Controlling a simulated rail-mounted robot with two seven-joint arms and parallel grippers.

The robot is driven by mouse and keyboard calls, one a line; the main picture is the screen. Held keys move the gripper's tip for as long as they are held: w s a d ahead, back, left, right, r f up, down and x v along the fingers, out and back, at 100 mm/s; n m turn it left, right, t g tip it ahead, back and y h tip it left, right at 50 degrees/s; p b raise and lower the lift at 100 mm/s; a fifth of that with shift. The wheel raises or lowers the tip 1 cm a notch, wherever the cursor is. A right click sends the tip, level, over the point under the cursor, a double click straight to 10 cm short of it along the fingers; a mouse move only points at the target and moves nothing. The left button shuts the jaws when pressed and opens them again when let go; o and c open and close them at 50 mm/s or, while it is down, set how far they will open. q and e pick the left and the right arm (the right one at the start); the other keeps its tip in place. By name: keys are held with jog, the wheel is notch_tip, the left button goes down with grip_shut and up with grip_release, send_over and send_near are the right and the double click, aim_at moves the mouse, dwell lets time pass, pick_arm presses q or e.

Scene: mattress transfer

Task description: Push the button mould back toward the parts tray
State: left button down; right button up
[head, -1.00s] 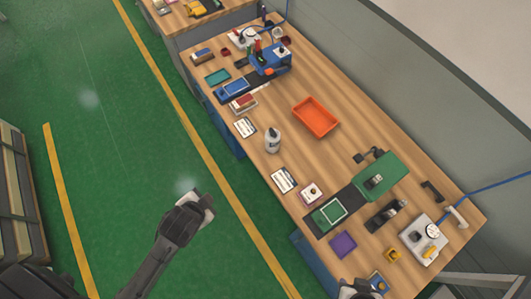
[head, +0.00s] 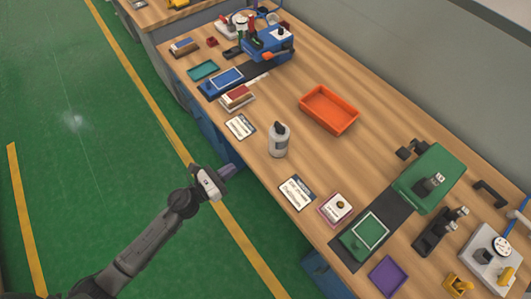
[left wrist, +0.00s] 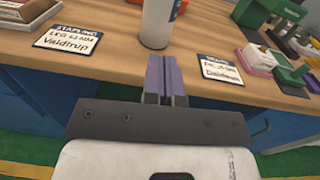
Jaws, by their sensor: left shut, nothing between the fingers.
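A small pink-edged block with a white top and a round dark-centred piece (head: 336,209), which may be the button mould, lies near the front edge of the bench. It also shows in the left wrist view (left wrist: 257,60). An orange tray (head: 329,110), which may be the parts tray, lies farther back on the bench and looks empty. My left gripper (head: 229,170) is shut and empty, off the bench's front edge and left of the block. Its two fingers (left wrist: 165,78) lie together in the left wrist view. My right gripper is not in view.
A white bottle (head: 279,140) stands between my left gripper and the orange tray. Label cards (head: 296,193) (head: 240,126) lie near the front edge. A green device (head: 429,178) stands right, a blue one (head: 268,45) far left. Bare wood surrounds the orange tray.

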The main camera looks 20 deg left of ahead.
pick_arm(q)
jog(key=p, duration=0.1)
send_near(271, 143)
jog(key=shift+m, duration=0.4)
jog(key=x, duration=0.5)
jog(key=shift+w+d, duration=0.25)
jog(key=shift+w, duration=0.1)
jog(key=shift+x, duration=0.85)
